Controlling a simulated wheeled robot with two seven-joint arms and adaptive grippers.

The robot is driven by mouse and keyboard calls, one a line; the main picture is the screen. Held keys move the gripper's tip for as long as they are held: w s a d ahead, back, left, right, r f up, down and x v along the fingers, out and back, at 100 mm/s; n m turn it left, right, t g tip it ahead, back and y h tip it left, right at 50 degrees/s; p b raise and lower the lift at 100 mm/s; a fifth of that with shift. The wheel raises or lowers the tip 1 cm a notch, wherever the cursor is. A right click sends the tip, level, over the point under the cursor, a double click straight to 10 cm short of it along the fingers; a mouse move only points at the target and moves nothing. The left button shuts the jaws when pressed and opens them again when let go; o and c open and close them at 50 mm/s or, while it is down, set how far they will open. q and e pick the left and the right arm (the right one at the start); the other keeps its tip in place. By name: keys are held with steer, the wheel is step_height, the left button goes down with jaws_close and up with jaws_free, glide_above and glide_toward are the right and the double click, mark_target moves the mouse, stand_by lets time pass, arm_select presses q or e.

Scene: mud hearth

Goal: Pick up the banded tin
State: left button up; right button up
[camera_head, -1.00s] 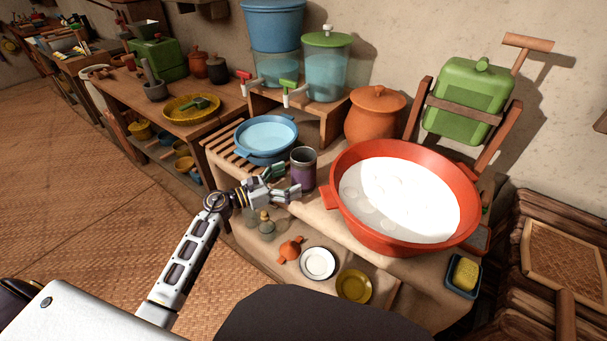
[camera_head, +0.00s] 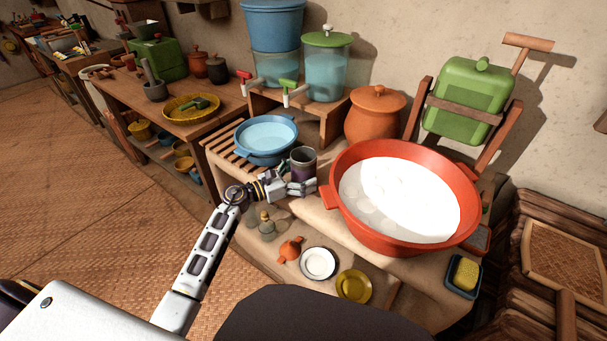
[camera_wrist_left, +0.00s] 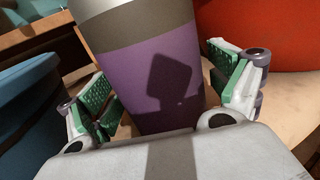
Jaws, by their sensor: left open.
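The banded tin (camera_head: 303,160) stands upright on the cloth-covered hearth, between the blue basin and the big red basin. It has a grey rim band and a purple body. In the left wrist view the tin (camera_wrist_left: 150,70) fills the middle, between the two green-padded fingers. My left gripper (camera_head: 297,184) is at the tin's near side and hides its lower part. In the wrist view the left gripper (camera_wrist_left: 165,95) is open, with a finger on each side of the tin and a visible gap at the right. My right gripper is not in view.
The blue basin (camera_head: 267,154) stands close at the left on a slatted rack. The red basin (camera_head: 345,212) with white contents is close at the right. A clay pot (camera_head: 375,115) is behind. Small bottles, a white plate (camera_head: 317,263) and a yellow plate (camera_head: 354,286) sit below in front.

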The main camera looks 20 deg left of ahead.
mark_target(303, 149)
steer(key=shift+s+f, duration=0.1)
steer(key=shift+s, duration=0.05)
arm_select(q)
steer(key=c, duration=1)
steer(key=shift+c, duration=0.5)
steer(key=shift+r, duration=0.35)
step_height(303, 149, up, 7)
steer(key=shift+r+p, duration=0.1)
steer(key=shift+p, duration=0.9)
steer(key=shift+r, duration=1.05)
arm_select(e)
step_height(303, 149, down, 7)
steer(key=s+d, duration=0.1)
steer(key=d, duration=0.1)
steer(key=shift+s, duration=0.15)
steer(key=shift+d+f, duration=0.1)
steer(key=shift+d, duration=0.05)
